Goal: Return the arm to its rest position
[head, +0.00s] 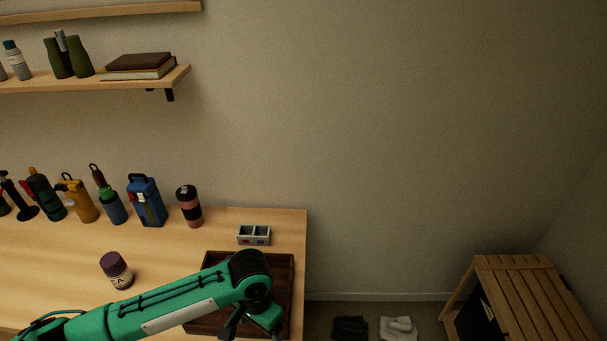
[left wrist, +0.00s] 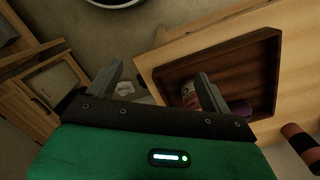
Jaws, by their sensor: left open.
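My left arm comes in from the left in the head view and bends down over a dark wooden tray (head: 285,285) at the table's right end. Its gripper (head: 245,325) points down there, partly cut by the bottom edge. In the left wrist view the two fingers of this gripper (left wrist: 165,85) are spread apart, with nothing seen between them. The tray (left wrist: 265,60) shows beyond the right finger. In or by it are a labelled container (left wrist: 188,95) and a purple piece (left wrist: 240,108), partly hidden by that finger. My right gripper is not in view.
A purple-lidded jar (head: 116,270) stands on the table (head: 60,255). A pink and black tumbler (head: 189,206), several bottles and a small divided box (head: 254,235) line the back. Shelves hang above. A slatted wooden stand (head: 535,290) and shoes (head: 398,328) are on the floor right.

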